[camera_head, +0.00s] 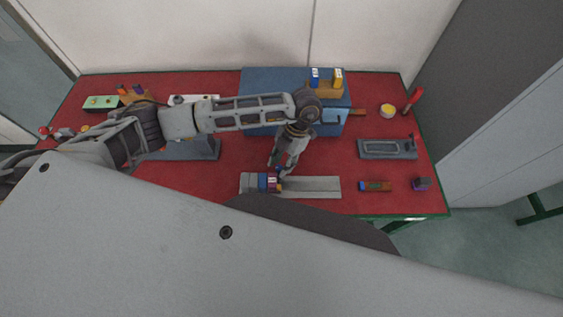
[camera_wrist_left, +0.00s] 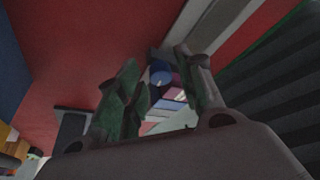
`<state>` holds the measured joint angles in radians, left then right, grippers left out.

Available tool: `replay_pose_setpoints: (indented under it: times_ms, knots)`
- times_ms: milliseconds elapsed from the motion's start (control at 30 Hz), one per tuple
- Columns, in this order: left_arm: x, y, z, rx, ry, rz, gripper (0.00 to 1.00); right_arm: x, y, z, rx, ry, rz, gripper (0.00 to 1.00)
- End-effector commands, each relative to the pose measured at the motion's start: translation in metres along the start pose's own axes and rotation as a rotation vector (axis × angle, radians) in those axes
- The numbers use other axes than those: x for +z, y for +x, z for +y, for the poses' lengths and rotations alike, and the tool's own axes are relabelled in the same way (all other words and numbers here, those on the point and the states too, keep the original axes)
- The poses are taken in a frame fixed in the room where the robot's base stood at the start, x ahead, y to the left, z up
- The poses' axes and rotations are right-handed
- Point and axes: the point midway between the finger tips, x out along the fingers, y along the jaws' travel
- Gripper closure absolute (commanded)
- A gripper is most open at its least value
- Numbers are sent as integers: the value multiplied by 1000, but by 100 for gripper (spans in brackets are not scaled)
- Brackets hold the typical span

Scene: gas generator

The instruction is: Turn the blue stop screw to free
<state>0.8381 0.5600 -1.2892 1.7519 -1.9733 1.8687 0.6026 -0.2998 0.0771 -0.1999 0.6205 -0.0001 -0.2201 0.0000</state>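The grey rail (camera_head: 320,187) lies near the table's front edge in the head view. A small block assembly (camera_head: 262,182) in blue, dark red and other colours sits on its left half. The blue stop screw (camera_wrist_left: 161,74) appears as a round blue knob in the left wrist view, beside purple and pale blue parts. My left gripper (camera_head: 277,167) points down just above this assembly. In the left wrist view my left gripper (camera_wrist_left: 157,58) has its two fingers apart, with the blue knob showing between them. I cannot tell whether they touch it. My right gripper is not in view.
A large blue box (camera_head: 258,82) stands behind the gripper, with a blue and an orange block (camera_head: 338,78) on top. The red table (camera_head: 225,177) is bare left of the rail.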

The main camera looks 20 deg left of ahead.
Motion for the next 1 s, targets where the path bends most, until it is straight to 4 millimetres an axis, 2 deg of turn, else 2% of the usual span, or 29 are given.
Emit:
replay_pose_setpoints:
  times_ms: [33,233,567,1000]
  knots:
    - [0,0,0,0,0,0,74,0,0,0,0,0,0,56]
    - [0,0,0,0,0,0,100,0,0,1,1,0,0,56]
    - [0,0,2,-25,-60,0,100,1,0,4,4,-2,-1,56]
    - [-1,0,4,-126,-305,-1,100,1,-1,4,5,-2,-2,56]
